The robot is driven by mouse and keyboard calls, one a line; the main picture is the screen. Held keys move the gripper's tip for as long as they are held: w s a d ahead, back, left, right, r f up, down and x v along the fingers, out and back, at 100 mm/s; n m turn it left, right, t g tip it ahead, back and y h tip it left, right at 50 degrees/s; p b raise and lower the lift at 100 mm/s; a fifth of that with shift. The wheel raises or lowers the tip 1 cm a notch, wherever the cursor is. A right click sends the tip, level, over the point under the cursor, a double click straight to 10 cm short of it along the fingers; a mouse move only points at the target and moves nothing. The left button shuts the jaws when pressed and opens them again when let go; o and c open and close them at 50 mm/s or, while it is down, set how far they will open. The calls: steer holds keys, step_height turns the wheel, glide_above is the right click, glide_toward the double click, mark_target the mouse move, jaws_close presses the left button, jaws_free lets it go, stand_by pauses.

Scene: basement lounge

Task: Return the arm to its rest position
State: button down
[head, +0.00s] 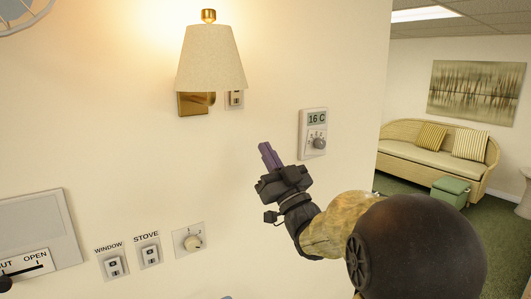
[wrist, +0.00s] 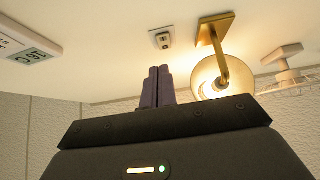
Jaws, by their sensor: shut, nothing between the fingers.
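My gripper (head: 268,155) is in front of the cream wall in the head view, below the wall lamp and left of the thermostat. Its purple fingers are together with nothing between them. In the wrist view the shut fingers (wrist: 157,86) point toward the wall, beside the lit lamp. My arm reaches in from the lower right of the head view.
A thermostat (head: 313,132) reading 16 C is close to my gripper's right. A lit wall lamp (head: 211,60) hangs above, with a switch (head: 236,98) beside it. A sofa (head: 436,155) stands in the room at right.

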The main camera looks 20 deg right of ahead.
step_height(320, 180, down, 22)
steer(key=m+g+h, duration=0.4)
steer(key=g+h, duration=0.4)
steer(key=g, duration=0.2)
steer(key=s+a+f+g, duration=0.1)
steer(key=s+f+g, duration=0.5)
steer(key=s, duration=0.5)
steer(key=s+f+g, duration=0.5)
steer(key=s+f, duration=0.5)
steer(key=shift+s+a+g, duration=0.35)
steer(key=shift+a+g, duration=0.05)
steer(key=shift+f, duration=0.1)
